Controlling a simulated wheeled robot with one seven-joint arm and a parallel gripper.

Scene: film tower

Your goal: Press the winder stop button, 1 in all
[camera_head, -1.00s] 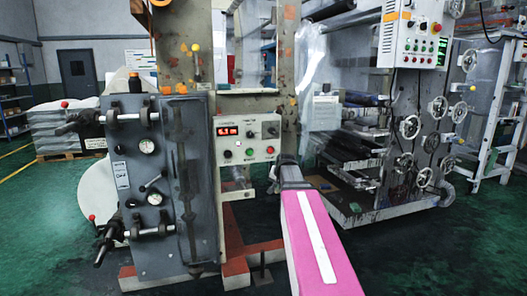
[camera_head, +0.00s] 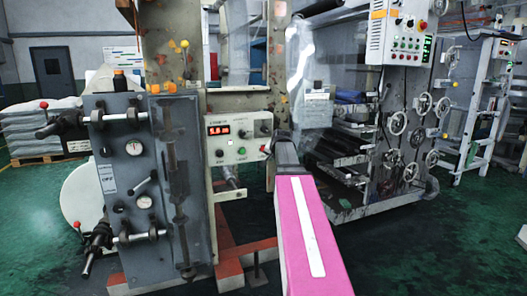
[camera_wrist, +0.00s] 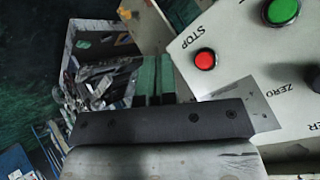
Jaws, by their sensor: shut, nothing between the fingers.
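The winder control box (camera_head: 232,138) is a pale panel with a red digital display, knobs and a lower row of buttons, left of my arm in the head view. In the wrist view, the red button (camera_wrist: 205,60) is marked STOP, and a green button (camera_wrist: 281,11) sits above and right of it. My gripper (camera_wrist: 155,121) is shut and empty, a dark bar with screws across the lower wrist view. It appears below the STOP button in that picture, with a visible gap.
A grey machine block (camera_head: 150,190) with gauges and projecting handles stands left of the box. A roller machine with handwheels (camera_head: 405,140) stands at right. An orange-red base frame (camera_head: 235,262) lies low in front. Green floor is open at lower right.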

